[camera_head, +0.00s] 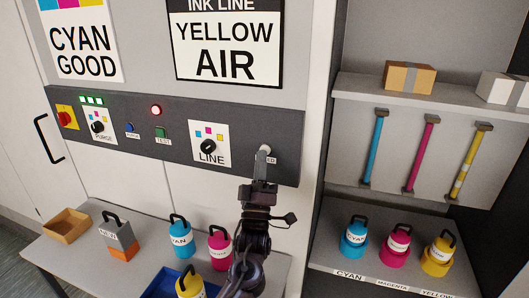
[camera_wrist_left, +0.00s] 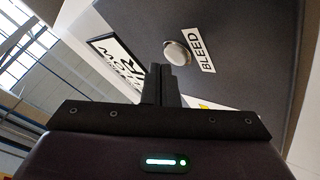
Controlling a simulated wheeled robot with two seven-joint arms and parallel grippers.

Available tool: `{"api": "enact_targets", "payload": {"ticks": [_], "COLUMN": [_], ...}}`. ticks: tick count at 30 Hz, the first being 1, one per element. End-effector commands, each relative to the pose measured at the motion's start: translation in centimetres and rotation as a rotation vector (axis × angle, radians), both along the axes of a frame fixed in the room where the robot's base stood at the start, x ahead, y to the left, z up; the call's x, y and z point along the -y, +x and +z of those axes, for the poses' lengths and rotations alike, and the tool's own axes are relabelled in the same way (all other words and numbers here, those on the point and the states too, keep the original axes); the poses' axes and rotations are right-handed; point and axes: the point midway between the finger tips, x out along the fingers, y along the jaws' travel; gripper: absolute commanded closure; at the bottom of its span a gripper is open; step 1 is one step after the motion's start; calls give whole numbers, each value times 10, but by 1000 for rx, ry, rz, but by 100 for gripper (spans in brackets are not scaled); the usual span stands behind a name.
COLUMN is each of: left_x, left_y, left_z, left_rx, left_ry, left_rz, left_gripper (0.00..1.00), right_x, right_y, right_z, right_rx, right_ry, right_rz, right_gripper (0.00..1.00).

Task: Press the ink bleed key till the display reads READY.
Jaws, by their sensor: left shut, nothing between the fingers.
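The bleed key (camera_head: 265,149) is a round silver button at the right end of the dark control panel, its label partly hidden by my gripper. The left wrist view shows the key (camera_wrist_left: 178,52) beside its BLEED label (camera_wrist_left: 208,48). My left gripper (camera_head: 260,170) is shut and empty, its fingertips pointing at the key. In the left wrist view the fingertips (camera_wrist_left: 166,72) are just beside the key; I cannot tell whether they touch it. The display (camera_head: 228,48) reads INK LINE, YELLOW, AIR. My right gripper is not in view.
The panel also has a LINE knob (camera_head: 208,147), a green TEST button (camera_head: 160,132), a PURGE knob (camera_head: 97,127) and a lit red lamp (camera_head: 155,110). Ink bottles and an open tray (camera_head: 67,226) stand on the table below. Shelves (camera_head: 425,195) hold more bottles at right.

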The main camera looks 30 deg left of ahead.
Motion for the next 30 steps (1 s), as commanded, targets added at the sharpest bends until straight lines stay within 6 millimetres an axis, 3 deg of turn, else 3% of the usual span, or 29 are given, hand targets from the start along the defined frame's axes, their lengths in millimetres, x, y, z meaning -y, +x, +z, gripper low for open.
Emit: {"api": "enact_targets", "payload": {"ticks": [30], "left_x": [-2], "left_y": [9], "left_z": [0], "left_rx": [0], "left_ry": [0], "left_rz": [1], "left_gripper": [100], "right_x": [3], "right_y": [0], "right_z": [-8], "right_rx": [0], "right_ry": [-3], "right_rz": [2], "right_gripper": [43]}}
